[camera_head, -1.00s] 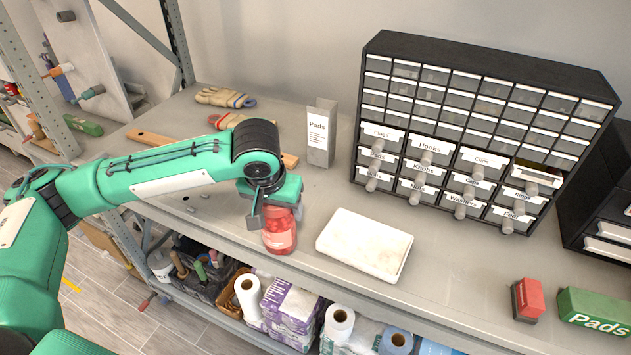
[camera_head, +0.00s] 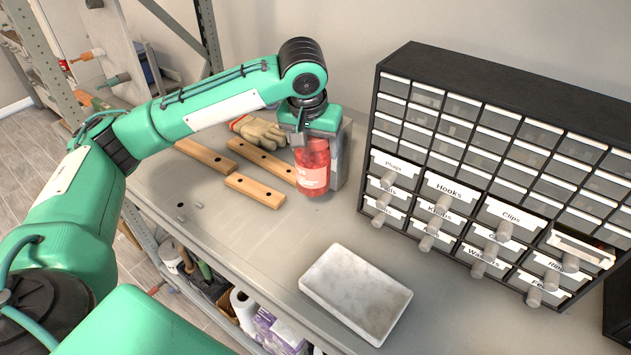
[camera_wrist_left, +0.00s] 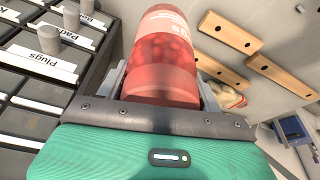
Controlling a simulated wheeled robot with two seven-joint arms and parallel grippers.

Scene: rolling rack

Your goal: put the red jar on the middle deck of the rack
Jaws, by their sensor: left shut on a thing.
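The red jar (camera_head: 312,168) is a clear jar with red contents and a pale label. My left gripper (camera_head: 309,135) is shut on its upper part from above. The jar is upright over the workbench top, in front of a grey box; I cannot tell if its base touches the bench. In the left wrist view the jar (camera_wrist_left: 162,60) fills the space between the fingers. The bench stands on a frame with a lower shelf (camera_head: 240,338); I cannot tell which deck is the middle one. My right gripper is not in view.
A black drawer cabinet (camera_head: 440,62) with labelled drawers stands right of the jar. Wooden bars (camera_head: 255,191) and gloves (camera_head: 262,131) lie left of the jar. Paper rolls (camera_head: 243,305) and boxes stand on the lower shelf.

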